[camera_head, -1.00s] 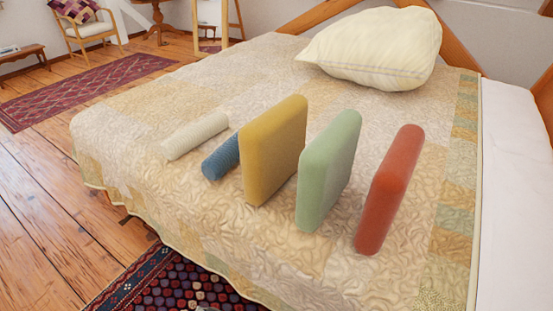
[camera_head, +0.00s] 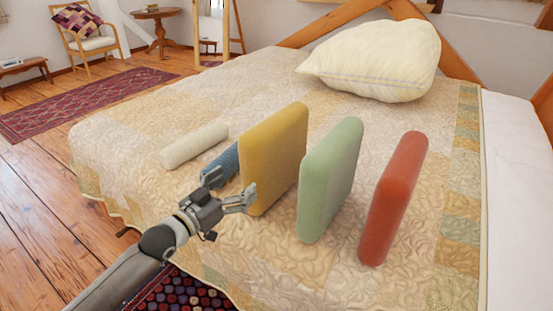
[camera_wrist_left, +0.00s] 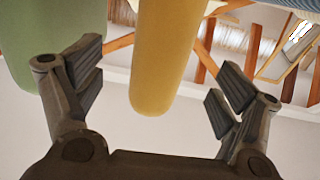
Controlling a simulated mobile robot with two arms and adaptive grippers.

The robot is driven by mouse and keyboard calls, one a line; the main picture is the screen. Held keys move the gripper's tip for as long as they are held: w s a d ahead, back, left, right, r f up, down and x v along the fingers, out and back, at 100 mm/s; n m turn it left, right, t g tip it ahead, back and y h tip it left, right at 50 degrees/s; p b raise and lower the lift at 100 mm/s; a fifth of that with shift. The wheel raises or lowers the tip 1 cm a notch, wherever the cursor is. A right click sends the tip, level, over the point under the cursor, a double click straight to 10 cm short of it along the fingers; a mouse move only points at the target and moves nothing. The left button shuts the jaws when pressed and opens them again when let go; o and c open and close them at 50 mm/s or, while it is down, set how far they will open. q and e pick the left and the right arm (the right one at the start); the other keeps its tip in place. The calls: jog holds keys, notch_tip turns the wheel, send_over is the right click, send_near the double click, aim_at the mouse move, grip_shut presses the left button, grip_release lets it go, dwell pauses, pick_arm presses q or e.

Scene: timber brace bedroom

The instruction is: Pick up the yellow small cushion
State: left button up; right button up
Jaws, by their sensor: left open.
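The yellow small cushion (camera_head: 272,155) stands on its edge on the bed, between a blue roll (camera_head: 222,163) and a green cushion (camera_head: 330,180). My left gripper (camera_head: 228,188) is open just in front of the yellow cushion's near lower edge and hides part of the blue roll. In the left wrist view the yellow cushion (camera_wrist_left: 165,55) shows between the two spread fingers of my left gripper (camera_wrist_left: 155,85), with clear gaps on both sides. The green cushion (camera_wrist_left: 60,40) is behind the finger at left there. My right gripper is in no view.
A red cushion (camera_head: 393,198) stands right of the green one. A white roll (camera_head: 194,147) lies left of the blue roll. A large cream pillow (camera_head: 375,60) lies at the back of the quilted bed (camera_head: 120,150). The quilt between the cushions and pillow is clear.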

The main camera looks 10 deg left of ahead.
aim_at(246, 176)
pick_arm(q)
jog(key=x, duration=0.5)
jog(key=shift+w+f+b, duration=0.1)
jog(key=shift+b, duration=0.2)
jog(key=b+x, duration=0.1)
jog(key=x, duration=0.3)
jog(key=shift+w+f, duration=0.15)
jog(key=shift+w, duration=0.2)
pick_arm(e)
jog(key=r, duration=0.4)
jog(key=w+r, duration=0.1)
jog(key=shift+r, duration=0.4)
pick_arm(q)
jog(key=c, duration=1.1)
